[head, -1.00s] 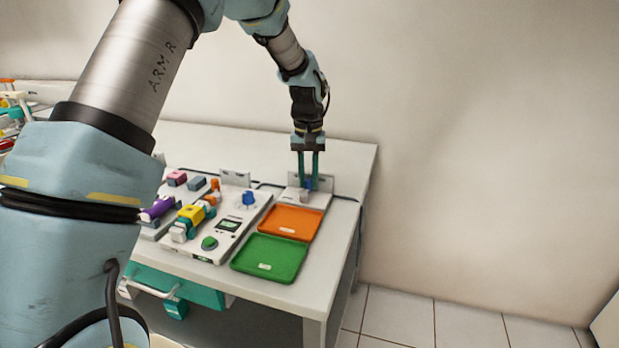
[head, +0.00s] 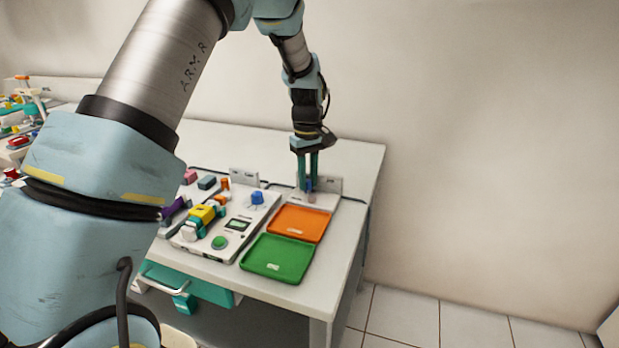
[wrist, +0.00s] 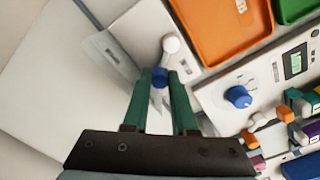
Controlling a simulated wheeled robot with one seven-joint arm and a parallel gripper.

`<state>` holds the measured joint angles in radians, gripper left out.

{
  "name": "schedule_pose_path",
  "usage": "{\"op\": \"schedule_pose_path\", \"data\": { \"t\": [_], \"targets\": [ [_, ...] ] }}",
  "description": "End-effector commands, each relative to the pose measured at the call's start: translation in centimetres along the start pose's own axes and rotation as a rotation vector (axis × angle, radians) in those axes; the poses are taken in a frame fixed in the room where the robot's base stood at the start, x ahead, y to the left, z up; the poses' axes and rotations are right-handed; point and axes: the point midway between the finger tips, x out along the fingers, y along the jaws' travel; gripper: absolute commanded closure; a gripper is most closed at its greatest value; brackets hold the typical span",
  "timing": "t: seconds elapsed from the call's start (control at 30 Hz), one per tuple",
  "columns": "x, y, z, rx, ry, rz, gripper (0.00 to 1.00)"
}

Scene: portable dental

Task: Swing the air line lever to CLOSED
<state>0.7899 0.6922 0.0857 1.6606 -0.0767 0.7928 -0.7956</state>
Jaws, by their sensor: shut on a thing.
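The air line lever has a blue grip (wrist: 160,78) and a pale round hub (wrist: 171,43), on a white panel (wrist: 150,25) at the back right of the bench. My gripper (wrist: 159,74) has its two green fingers shut on the blue grip. In the head view my gripper (head: 308,186) reaches down to the lever (head: 309,184), mostly hidden between the fingers.
An orange tray (head: 299,224) and a green tray (head: 277,258) lie in front of the lever panel. To the left is a white console with a blue knob (head: 257,197), a green button (head: 219,242) and a yellow clamp-like part (head: 205,212). The wall is behind.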

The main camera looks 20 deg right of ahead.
Motion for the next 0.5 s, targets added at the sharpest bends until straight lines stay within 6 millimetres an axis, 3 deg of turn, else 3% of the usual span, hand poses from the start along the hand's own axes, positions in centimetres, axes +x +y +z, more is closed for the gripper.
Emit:
{"op": "schedule_pose_path", "data": {
  "t": [0.47,0.5],
  "targets": [
    [-0.06,-0.07,-0.17,-0.015,0.003,0.001,1.0],
    [-0.06,-0.08,-0.16,-0.015,0.003,0.001,0.7]
  ]
}}
